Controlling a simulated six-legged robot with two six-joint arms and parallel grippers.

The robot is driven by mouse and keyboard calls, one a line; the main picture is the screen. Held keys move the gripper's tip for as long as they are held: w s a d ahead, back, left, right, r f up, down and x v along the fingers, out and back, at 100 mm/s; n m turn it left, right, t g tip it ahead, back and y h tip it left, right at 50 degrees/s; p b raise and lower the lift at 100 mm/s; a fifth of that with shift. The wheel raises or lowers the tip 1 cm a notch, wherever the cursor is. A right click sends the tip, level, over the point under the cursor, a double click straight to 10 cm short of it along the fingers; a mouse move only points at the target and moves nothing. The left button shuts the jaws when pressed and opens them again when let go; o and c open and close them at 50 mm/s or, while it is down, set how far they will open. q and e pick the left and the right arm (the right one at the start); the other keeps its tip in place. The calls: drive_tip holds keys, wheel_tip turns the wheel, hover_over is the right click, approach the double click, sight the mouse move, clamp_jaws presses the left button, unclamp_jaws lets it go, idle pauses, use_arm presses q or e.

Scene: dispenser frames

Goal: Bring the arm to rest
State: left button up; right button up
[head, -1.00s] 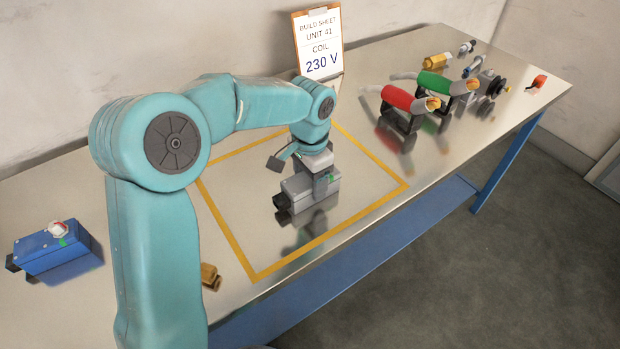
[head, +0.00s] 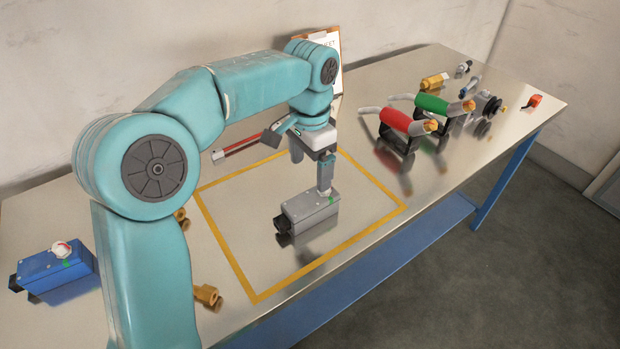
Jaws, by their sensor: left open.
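My left gripper (head: 311,176) is open and pointing down inside the yellow-outlined square (head: 228,251) on the metal bench. Below it a grey block with a black end (head: 305,213) lies on the bench, with a small green mark on it. The nearer finger overlaps the block's top edge in the picture; I cannot tell whether it touches. Nothing shows between the fingers. My right gripper is not in view.
A blue block (head: 52,273) is at left, with brass fittings (head: 207,296) by my arm. A red-handled tool (head: 240,149) and a clipboard (head: 334,78) are behind. Red (head: 407,122) and green (head: 443,107) handled tools stand at right, near other parts.

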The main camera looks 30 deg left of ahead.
use_arm(q)
drive_tip(key=shift+r, duration=0.5)
drive_tip(key=shift+r, duration=0.1)
